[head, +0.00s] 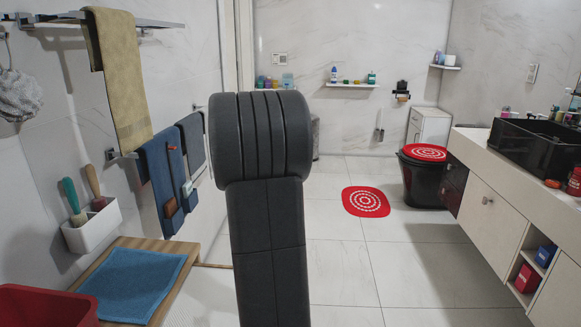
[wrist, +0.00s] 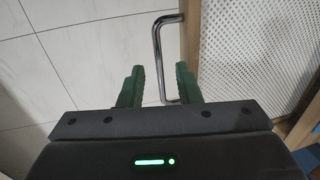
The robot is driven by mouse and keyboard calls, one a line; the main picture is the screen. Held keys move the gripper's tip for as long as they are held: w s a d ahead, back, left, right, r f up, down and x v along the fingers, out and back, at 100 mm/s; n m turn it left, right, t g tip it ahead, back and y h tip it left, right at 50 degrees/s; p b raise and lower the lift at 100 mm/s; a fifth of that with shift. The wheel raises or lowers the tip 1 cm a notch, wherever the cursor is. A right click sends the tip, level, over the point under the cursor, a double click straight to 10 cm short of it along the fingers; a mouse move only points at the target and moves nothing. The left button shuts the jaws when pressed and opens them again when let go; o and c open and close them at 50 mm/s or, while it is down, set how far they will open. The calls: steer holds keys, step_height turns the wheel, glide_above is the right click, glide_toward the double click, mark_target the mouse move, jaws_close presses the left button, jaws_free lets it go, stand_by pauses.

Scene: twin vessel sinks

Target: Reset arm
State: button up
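My arm stands upright in the middle of the head view, its thick dark rounded joint at the top; my gripper is hidden there. In the wrist view my gripper (wrist: 160,70) shows two green fingers held apart, with a clear gap between them. A bent chrome bar (wrist: 157,45) shows in line with the gap, beside a wood-framed white mesh panel. I cannot tell how far the bar is from the fingers. No held object shows.
A wooden bench (head: 123,248) with a blue mat (head: 133,284) is at left, with a red bin (head: 45,305) before it. Towels (head: 160,175) hang on the left wall. The sink counter (head: 510,180) is at right.

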steer(key=shift+a+f, duration=0.2)
steer(key=shift+f, duration=0.9)
steer(key=shift+a, duration=0.2)
